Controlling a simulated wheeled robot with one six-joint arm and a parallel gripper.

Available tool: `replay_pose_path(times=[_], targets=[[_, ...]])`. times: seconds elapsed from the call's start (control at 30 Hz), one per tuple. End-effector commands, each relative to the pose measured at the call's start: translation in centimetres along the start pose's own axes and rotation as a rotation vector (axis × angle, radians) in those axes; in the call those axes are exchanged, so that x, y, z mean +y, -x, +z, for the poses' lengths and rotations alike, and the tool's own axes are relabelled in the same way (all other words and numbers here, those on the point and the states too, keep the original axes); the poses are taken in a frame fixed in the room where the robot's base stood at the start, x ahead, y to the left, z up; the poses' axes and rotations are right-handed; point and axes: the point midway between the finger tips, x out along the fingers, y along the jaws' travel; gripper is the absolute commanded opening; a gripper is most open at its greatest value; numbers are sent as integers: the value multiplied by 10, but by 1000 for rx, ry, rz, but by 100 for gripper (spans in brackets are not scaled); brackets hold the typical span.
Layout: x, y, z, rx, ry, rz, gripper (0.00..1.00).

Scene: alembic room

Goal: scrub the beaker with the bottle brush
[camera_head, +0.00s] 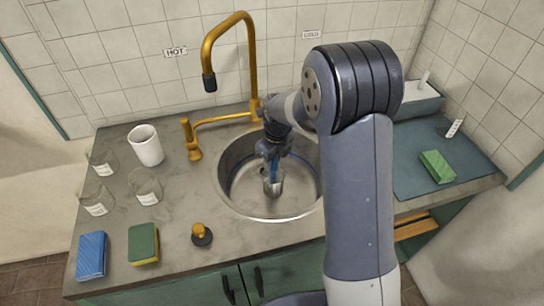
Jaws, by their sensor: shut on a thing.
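My gripper (272,155) is over the round sink (240,201), pointing down. It is shut on a slim blue upright thing (274,169), which looks like the handle of the bottle brush. Its lower end goes down to a small grey vessel (272,188) in the sink; I cannot tell whether it is inside or in front. The brush head is not visible. Several clear glass beakers with white labels stand on the left counter, one (146,187) nearest the sink. I cannot tell whether the grey vessel is the task's beaker.
A gold faucet (246,60) rises behind the sink. A white cup (146,146), a blue sponge (91,256), a green sponge (143,244) and a gold-topped knob (201,233) are on the left counter. A green block (437,167) lies on the dark mat (408,172) at right.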

Motion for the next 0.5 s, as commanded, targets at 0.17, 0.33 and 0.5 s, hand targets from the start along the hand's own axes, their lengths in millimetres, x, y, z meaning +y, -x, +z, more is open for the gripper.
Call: replay_pose_path(times=[0.17,0.33,0.5], targets=[[-9,1,0,-1,-2,-1,3],[-10,0,4,-1,0,0,3],[-5,-2,10,-1,1,-1,3]])
